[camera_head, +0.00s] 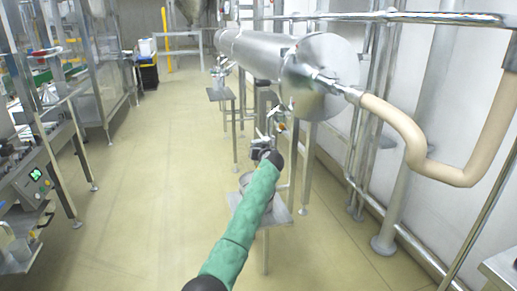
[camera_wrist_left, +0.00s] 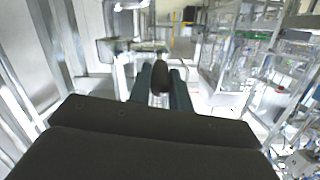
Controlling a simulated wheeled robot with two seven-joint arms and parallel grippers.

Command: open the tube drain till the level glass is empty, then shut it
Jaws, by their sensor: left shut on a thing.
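A large steel tube (camera_head: 270,52) lies horizontally at the right of the head view, with small pipe fittings (camera_head: 277,118) hanging under its near end. My green-sleeved left arm reaches up to these fittings, and my left gripper (camera_head: 262,149) is at them, small and partly hidden by its own wrist. In the left wrist view my left gripper (camera_wrist_left: 160,85) is shut on a dark rounded handle (camera_wrist_left: 160,76) between its two fingers. I cannot tell how the handle is turned. I cannot make out the level glass or its level. My right gripper is not in view.
A small metal stand (camera_head: 278,215) is below the fittings, partly behind my arm. A beige bent pipe (camera_head: 420,150) leaves the tube's near end. Machines with a lit green panel (camera_head: 36,174) line the left. The floor (camera_head: 160,160) between is clear.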

